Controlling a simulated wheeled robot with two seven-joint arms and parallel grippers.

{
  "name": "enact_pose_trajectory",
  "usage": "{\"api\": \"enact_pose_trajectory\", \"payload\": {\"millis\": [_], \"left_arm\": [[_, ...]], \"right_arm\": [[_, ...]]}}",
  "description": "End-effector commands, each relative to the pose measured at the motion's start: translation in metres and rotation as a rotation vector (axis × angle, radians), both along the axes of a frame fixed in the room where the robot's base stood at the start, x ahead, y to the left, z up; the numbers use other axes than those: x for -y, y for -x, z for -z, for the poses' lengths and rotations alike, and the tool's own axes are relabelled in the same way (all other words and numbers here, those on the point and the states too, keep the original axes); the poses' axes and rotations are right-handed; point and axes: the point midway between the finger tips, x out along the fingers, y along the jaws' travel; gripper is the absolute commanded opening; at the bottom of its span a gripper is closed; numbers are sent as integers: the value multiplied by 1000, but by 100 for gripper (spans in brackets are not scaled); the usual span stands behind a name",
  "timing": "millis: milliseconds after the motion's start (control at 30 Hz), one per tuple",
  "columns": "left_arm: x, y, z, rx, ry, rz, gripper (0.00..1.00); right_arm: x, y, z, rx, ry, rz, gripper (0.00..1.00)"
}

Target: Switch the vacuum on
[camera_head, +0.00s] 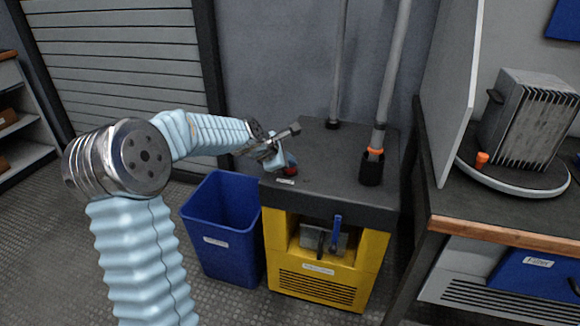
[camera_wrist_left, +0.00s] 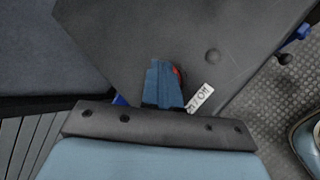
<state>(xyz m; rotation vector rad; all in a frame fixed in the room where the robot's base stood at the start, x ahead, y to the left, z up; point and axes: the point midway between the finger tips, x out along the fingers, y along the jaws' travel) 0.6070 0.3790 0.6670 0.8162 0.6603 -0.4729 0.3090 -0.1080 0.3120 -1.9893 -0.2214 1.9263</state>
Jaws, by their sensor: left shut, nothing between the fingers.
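The vacuum (camera_head: 320,285) is a yellow cabinet with a black top (camera_head: 330,145), which fills much of the left wrist view (camera_wrist_left: 235,35). A small red switch (camera_head: 291,171) sits near the top's front left corner. In the left wrist view only a red sliver of the switch (camera_wrist_left: 178,76) shows beside my fingers. A white label (camera_wrist_left: 201,98) lies beside it. My left gripper (camera_head: 286,162) is shut and empty, its blue fingertips (camera_wrist_left: 163,82) right at the switch and partly hiding it. Whether they touch it, and the switch's position, I cannot tell. My right gripper is not in view.
A blue bin (camera_head: 222,240) stands left of the vacuum. A grey hose pipe (camera_head: 388,85) rises from a black socket (camera_head: 371,168) on the top. A workbench (camera_head: 490,232) with a finned metal unit (camera_head: 530,118) stands at the right.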

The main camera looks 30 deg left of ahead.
Motion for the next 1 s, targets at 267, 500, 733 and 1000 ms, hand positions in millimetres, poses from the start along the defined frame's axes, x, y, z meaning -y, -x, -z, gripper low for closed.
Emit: {"api": "enact_pose_trajectory", "payload": {"millis": [267, 500, 733, 1000], "left_arm": [[0, 0, 9, -2, 0, -1, 0], [0, 0, 9, -2, 1, 0, 0], [0, 0, -1, -2, 0, 1, 0], [0, 0, 0, -2, 1, 1, 0]], "right_arm": [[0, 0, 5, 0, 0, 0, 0], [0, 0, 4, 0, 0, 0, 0], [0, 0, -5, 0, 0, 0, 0], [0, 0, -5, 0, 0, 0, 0]]}}
